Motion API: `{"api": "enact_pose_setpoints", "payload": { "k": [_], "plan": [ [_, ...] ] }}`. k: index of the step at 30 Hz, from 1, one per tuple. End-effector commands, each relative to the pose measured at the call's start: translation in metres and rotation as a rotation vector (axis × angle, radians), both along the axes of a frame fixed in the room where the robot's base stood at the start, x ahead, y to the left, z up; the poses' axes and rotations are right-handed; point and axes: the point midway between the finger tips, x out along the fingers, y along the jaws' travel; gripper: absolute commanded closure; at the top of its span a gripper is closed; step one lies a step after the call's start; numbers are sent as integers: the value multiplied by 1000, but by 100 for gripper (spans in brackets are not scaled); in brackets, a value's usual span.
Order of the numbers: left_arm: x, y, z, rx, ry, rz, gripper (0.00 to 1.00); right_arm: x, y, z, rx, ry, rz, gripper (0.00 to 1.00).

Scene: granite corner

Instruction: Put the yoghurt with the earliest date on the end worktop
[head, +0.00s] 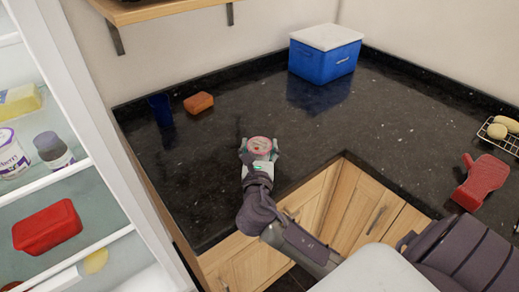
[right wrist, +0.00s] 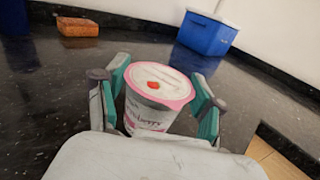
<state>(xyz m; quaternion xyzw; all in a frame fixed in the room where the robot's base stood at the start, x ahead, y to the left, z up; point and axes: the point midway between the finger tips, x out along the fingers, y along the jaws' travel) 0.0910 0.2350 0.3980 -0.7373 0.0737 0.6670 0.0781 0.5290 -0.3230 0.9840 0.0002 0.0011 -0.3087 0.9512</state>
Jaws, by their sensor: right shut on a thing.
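My right gripper (head: 259,153) is shut on a yoghurt pot (head: 262,144) with a pink rim. It is over the dark granite worktop (head: 330,125), near the inner corner of its front edge. In the right wrist view the yoghurt pot (right wrist: 158,92) is upright between the teal finger pads, with a white lid, a red mark and part of a "berry" label. No date can be read. I cannot tell whether its base touches the worktop. My left gripper is not in view.
An open fridge at the left holds a white tub (head: 10,155), a grey-lidded jar (head: 53,150) and a red box (head: 47,227). A blue cup (head: 161,109), orange sponge (head: 199,103), blue cool box (head: 324,60), red mitt (head: 481,182) and wire rack (head: 501,136) stand on the worktop.

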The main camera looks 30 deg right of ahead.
Motion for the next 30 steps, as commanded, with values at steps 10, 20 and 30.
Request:
{"api": "enact_pose_setpoints", "payload": {
  "k": [10,20,30],
  "plan": [
    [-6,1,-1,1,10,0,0,0,0,-8,-1,-3,1,72],
    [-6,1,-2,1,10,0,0,0,0,-11,0,-2,1,7],
    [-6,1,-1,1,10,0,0,-1,1,-8,1,-2,1,7]
  ]
}}
